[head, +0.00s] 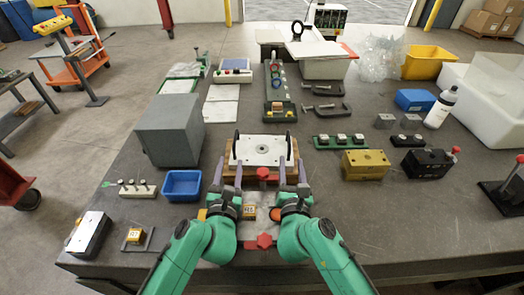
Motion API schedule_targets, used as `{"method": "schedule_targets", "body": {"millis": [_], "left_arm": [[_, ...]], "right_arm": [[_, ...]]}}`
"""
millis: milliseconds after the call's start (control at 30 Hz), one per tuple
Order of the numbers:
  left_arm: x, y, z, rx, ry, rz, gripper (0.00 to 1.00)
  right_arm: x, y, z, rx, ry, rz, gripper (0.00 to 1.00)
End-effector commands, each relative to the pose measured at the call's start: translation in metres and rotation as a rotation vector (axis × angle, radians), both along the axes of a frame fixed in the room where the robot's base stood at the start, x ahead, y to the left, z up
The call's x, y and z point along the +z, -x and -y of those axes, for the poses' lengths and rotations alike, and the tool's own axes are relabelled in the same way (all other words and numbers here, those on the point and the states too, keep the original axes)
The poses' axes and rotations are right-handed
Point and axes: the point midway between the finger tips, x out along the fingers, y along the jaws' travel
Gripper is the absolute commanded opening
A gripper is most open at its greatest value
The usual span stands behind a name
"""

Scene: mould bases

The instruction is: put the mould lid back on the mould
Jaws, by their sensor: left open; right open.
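The mould lid looks to be the white plate (262,152) with a black upright handle at each side, resting on brown wooden blocks (264,172) at the table's middle. What looks like the mould, a pale grey base (263,222) with red knobs at its far and near ends, lies nearer me between my arms, partly hidden by them. My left gripper (229,172) is open and empty, its fingers pointing away from me by the plate's near left corner. My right gripper (291,172) is open and empty by the near right corner. Neither visibly holds a handle.
A large grey box (170,130) and a blue tray (181,184) stand left. A yellow block (365,164) and a black block (428,162) stand right. A green rail (279,95) lies behind the plate. Table between my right arm and the right edge is mostly clear.

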Motion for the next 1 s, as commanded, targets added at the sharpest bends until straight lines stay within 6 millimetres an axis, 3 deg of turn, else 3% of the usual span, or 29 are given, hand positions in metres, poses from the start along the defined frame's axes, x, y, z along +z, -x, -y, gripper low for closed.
{"method": "schedule_targets", "body": {"millis": [500,667,900,933,1000], "left_arm": [[0.001,-0.1,0.005,0.001,0.0,0.001,0.48],[0.001,-0.112,0.005,0.001,0.0,0.0,0.48],[0.001,-0.113,0.005,0.001,0.0,0.0,0.48],[0.0,-0.113,0.005,0.001,0.0,0.0,0.45],[0.0,-0.113,0.005,0.001,0.0,0.0,0.18]], "right_arm": [[0.001,-0.1,0.004,0.001,0.0,0.001,0.5],[0.001,-0.112,0.005,0.001,-0.001,0.001,0.5],[0.0,-0.112,0.005,0.001,-0.001,0.0,0.5],[0.0,-0.112,0.005,0.001,-0.001,0.0,0.46],[0.0,-0.112,0.005,0.001,-0.001,0.0,0.19]]}}
